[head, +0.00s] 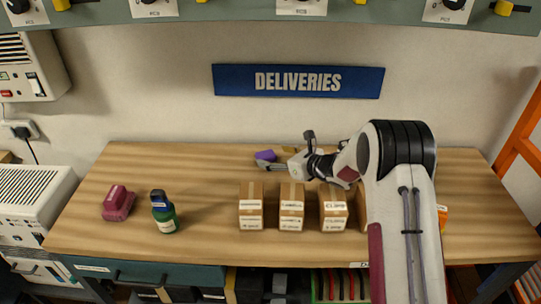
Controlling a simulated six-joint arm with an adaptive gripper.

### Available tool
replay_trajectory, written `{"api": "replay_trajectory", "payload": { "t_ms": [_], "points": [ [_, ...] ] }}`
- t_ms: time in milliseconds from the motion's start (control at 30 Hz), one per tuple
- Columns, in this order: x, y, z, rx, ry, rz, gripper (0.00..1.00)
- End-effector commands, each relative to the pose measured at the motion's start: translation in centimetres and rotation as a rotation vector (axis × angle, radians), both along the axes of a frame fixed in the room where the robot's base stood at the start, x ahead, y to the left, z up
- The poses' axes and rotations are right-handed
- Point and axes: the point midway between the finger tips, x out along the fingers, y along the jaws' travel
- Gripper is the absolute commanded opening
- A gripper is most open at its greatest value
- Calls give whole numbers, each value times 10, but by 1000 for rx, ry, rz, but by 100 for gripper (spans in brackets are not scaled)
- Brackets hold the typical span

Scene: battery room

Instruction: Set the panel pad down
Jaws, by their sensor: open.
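My gripper (272,165) is at the back of the wooden table, pointing left, and is open. A small purple object (265,155) is right at its fingertips; whether they touch it is too small to tell. A dark pink block with a raised, grip-like top (117,204) sits on the table at the left, well away from my gripper. I cannot tell for certain which of these two is the panel pad. My arm covers the right part of the table.
A green bottle with a blue cap (163,212) stands right of the pink block. Several labelled cardboard boxes (250,208) stand in a row at the front middle. A blue "DELIVERIES" sign (298,81) hangs on the wall. The table's (190,165) back left is clear.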

Motion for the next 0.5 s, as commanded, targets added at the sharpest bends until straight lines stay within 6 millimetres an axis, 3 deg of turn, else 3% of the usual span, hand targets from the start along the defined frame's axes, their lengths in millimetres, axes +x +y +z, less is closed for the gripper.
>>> {"api": "replay_trajectory", "payload": {
  "t_ms": [500],
  "points": [
    [-13,-13,8,-1,-1,0,68]
  ]
}}
